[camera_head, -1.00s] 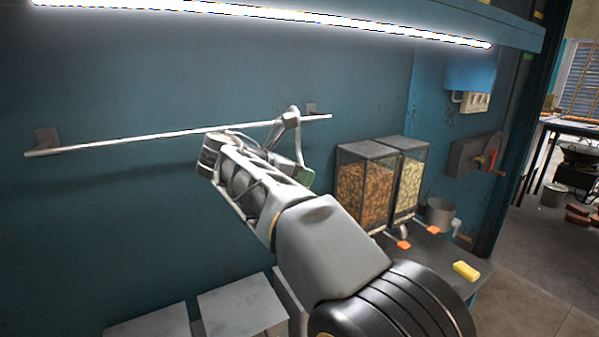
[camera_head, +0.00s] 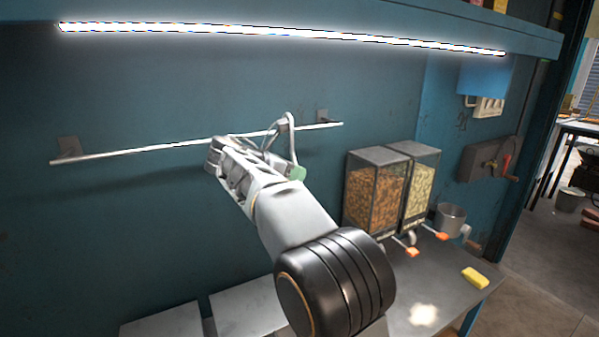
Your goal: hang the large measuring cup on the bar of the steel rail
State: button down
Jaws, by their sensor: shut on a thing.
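The steel rail (camera_head: 120,152) is a thin bright bar held off the blue wall by a bracket near each end. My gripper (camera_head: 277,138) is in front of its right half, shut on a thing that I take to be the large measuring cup. My gripper and wrist hide most of it, so its shape is unclear. A pale curved loop rises above the bar there, and a small green part shows just below. I cannot tell whether the held thing touches the bar or is over it.
Two clear dispensers (camera_head: 375,193) stand to the right of my arm. A grey metal cup (camera_head: 449,217) and a yellow block (camera_head: 475,278) are on the counter (camera_head: 440,285). A lit shelf (camera_head: 330,20) runs above the rail. The bar's left half is clear.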

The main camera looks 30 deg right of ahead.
jog(key=shift+w+r+p, duration=0.15)
jog(key=shift+w+p, duration=1.65)
jog(key=shift+w, duration=1.45)
jog(key=shift+w+f+b, duration=0.15)
jog(key=shift+f+b, duration=0.55)
jog(key=shift+f, duration=1.3)
jog(key=c, duration=1)
grip_release()
jog(key=shift+c, duration=0.2)
jog(key=shift+f, duration=0.1)
jog(key=shift+a, duration=0.1)
